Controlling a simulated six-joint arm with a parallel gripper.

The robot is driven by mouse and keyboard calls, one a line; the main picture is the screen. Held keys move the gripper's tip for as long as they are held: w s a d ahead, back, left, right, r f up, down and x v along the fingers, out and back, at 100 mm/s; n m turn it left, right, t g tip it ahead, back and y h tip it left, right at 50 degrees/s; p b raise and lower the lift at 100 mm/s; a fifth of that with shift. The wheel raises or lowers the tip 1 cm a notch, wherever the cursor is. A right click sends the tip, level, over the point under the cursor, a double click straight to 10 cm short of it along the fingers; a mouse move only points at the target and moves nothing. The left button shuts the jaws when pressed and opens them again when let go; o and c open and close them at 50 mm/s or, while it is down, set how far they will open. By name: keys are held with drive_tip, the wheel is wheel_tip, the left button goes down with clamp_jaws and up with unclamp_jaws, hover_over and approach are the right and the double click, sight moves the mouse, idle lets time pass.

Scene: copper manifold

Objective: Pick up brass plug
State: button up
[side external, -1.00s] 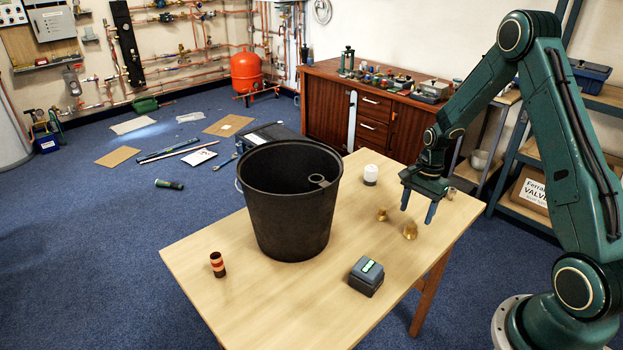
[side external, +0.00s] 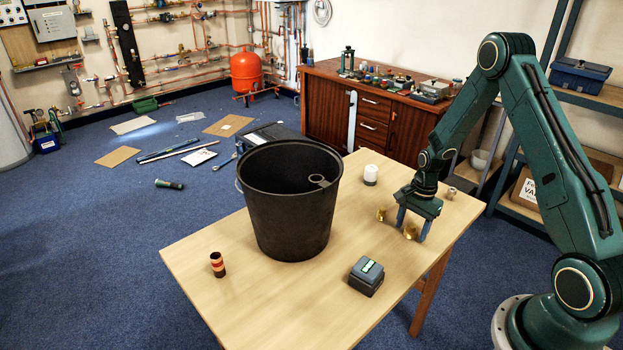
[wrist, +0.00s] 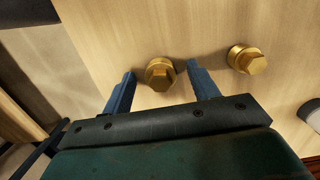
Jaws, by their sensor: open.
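Two brass plugs with hex heads are on the table. One brass plug (wrist: 160,74) lies between the fingertips of my gripper (wrist: 158,80) in the wrist view, with a gap to each finger. In the side view this plug (side external: 410,231) shows between the fingers of my gripper (side external: 411,227), which is low over the table. The other brass plug (wrist: 246,60) sits to the right in the wrist view, outside the fingers. In the side view it is just left of my gripper (side external: 381,214). My gripper is open and holds nothing.
A large black bucket (side external: 285,205) stands on the wooden table (side external: 210,285) left of my gripper. A white-topped cylinder (side external: 370,175), a dark grey box (side external: 366,277) and a striped cylinder (side external: 217,264) also stand there. The front of the table is mostly clear.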

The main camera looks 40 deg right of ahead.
sight(412, 226)
drive_tip(key=shift+c, duration=0.2)
idle(0.3)
drive_tip(key=c, duration=1.1)
drive_tip(key=shift+o, duration=0.2)
drive_tip(key=shift+r, duration=0.15)
wheel_tip(412, 226, up, 20)
idle(0.4)
